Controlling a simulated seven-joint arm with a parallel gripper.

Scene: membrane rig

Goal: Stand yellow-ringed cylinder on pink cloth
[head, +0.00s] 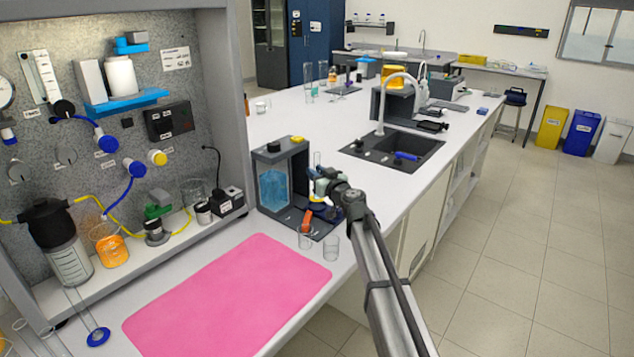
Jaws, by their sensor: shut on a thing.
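The pink cloth (230,297) lies flat and empty on the bench at the lower middle. My gripper (320,182) is beyond the cloth's far right corner, in front of the grey stand with the blue tank. It is shut on a slim clear cylinder (317,159), whose top shows upright above the jaws. My gripper and arm hide much of the cylinder. A clear cylinder with a blue ring (98,336) is at the lower left, beside the cloth.
The grey stand with a blue tank (273,188) is close to my gripper. Two small clear beakers (331,248) stand between it and the cloth. A beaker of orange liquid (112,250) stands on the rig shelf at the left. A sink (392,150) lies farther back.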

